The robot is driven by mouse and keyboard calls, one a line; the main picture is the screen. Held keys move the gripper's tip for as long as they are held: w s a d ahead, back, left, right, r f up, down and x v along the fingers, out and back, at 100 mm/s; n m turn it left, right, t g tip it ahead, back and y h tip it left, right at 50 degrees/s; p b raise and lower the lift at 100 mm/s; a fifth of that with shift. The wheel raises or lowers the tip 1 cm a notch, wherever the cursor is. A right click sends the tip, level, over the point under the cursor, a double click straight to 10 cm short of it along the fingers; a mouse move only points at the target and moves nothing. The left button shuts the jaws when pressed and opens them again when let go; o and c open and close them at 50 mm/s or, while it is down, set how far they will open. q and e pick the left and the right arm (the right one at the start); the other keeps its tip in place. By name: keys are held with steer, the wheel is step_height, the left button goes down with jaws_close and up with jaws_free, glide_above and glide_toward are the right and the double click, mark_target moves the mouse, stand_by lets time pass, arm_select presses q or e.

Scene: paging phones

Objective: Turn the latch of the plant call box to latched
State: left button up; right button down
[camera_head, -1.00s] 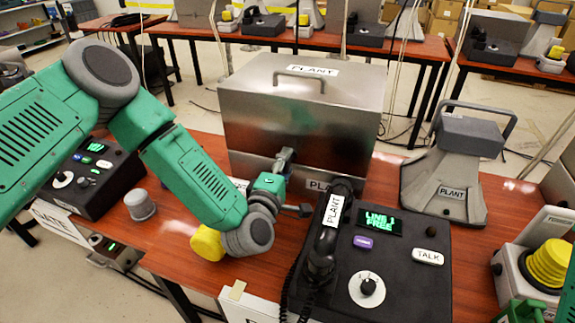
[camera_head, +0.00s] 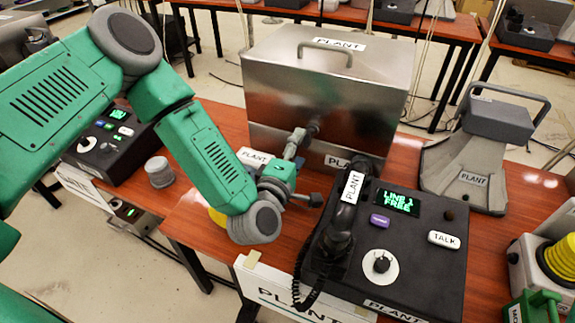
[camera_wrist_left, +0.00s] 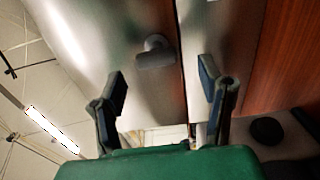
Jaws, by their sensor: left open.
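The plant call box is a steel box (camera_head: 325,85) with a top handle and PLANT labels, standing on the red-brown table. Its latch is a small grey knob on the front face, seen in the left wrist view (camera_wrist_left: 155,52) and just past my fingertips in the head view (camera_head: 314,125). My left gripper (camera_head: 301,138) is in front of the box face. In the left wrist view my left gripper (camera_wrist_left: 163,85) is open, with the latch ahead between its two spread fingers and apart from them. The latch lies beside the dark lid seam. My right gripper is out of view.
A black PLANT phone console (camera_head: 415,255) with a handset stands close to the right of my left wrist. A grey PLANT horn speaker (camera_head: 470,165) stands farther right. A grey knob (camera_head: 159,172) and another console (camera_head: 110,150) are at the left.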

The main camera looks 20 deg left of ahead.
arm_select(q)
steer(key=s, duration=0.8)
steer(key=shift+a, duration=0.3)
steer(key=shift+s+f, duration=0.1)
